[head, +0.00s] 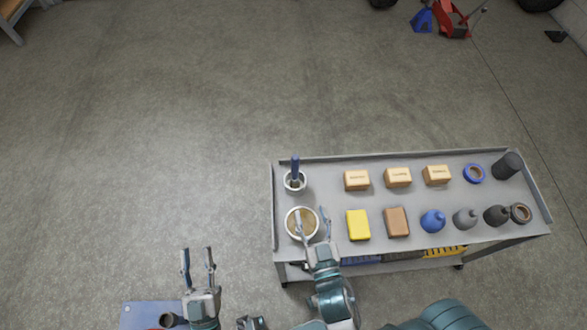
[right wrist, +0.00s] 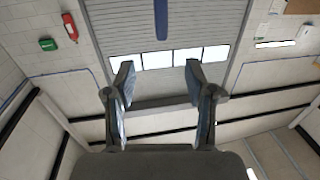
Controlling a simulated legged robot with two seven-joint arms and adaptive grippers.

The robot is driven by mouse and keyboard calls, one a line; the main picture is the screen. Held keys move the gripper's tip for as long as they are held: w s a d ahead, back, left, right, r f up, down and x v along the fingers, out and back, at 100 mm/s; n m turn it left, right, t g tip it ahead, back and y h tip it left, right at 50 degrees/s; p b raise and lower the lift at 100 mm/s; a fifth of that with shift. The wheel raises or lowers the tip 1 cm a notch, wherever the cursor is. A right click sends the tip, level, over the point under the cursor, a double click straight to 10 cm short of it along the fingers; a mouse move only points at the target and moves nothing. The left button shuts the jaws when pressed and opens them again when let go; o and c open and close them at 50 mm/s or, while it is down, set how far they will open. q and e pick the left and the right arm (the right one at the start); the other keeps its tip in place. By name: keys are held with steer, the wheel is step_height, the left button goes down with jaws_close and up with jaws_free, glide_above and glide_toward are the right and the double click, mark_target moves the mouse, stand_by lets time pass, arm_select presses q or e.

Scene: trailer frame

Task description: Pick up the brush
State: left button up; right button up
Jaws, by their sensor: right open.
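The brush (head: 295,166) stands upright with its blue handle up in a small white cup (head: 294,183) at the left end of the cart. Its lower end is hidden in the cup. My right gripper (head: 311,212) is open and empty, over the round tan-filled tub (head: 296,231), nearer to me than the brush and apart from it. In the right wrist view the open fingers (right wrist: 159,70) have nothing between them; a dark blue bar (right wrist: 161,18), apparently the brush handle, shows ahead of them. My left gripper (head: 197,251) is open and empty, left of the cart.
The grey cart top (head: 333,203) has a raised rim. It holds tan boxes (head: 397,177), a yellow sponge (head: 358,225), a brown block (head: 397,222), several bottles (head: 433,221) and tape rolls (head: 474,173). A blue surface (head: 145,312) lies near my left arm.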

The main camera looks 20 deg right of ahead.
mark_target(297, 166)
steer(key=w, duration=0.7)
steer(key=w+d, duration=0.1)
steer(key=w, duration=0.2)
steer(key=shift+w, duration=0.25)
steer(key=shift+w+d, duration=0.15)
steer(key=shift+w, duration=0.4)
steer(key=w, duration=0.4)
steer(key=shift+w+d+f+b, duration=0.2)
steer(key=shift+w+d+b, duration=0.05)
steer(key=shift+b, duration=0.15)
steer(key=shift+w+r, duration=0.1)
steer(key=shift+w, duration=0.15)
arm_select(q)
steer(key=shift+s+a+r+t, duration=0.15)
steer(key=shift+s+r+t, duration=0.55)
steer(key=shift+r+t, duration=0.1)
arm_select(e)
steer(key=shift+s, duration=0.1)
jaws_close()
